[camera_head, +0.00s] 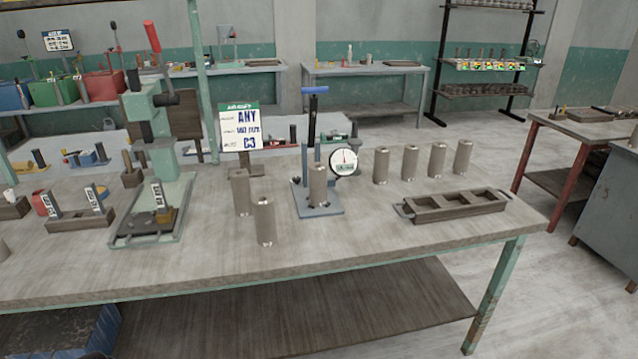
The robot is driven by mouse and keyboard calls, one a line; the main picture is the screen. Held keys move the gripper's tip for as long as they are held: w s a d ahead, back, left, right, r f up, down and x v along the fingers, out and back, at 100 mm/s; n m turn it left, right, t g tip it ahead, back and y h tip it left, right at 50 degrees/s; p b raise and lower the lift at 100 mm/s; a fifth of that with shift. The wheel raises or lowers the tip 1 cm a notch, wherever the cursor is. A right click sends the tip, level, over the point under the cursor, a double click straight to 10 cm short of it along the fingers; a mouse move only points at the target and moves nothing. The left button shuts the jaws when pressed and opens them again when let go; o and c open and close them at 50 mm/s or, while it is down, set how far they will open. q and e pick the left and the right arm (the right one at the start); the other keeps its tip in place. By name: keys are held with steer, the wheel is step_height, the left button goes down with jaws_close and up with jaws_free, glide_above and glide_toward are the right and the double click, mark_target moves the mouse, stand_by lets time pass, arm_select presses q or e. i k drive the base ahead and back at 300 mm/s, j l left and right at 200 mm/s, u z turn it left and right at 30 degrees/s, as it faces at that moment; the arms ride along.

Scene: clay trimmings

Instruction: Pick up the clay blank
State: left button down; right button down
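Several grey-brown clay blanks stand upright on the workbench (350,240). One blank (265,222) stands nearest the front edge, with another blank (241,192) just behind it to the left. A third blank (318,186) stands in the blue-grey gauge fixture (322,210), below its blue handle. A row of blanks (410,162) stands at the back right of the bench. I cannot tell which one the task means. Neither of my grippers shows in the head view.
A dark tray with compartments (455,206) lies at the right end. A round dial (344,162) is beside the fixture. A green press (155,190) and a slotted holder (80,220) stand to the left. A sign (240,128) stands behind. The bench front is clear.

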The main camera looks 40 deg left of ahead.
mark_target(318, 170)
steer(key=u, duration=1.6)
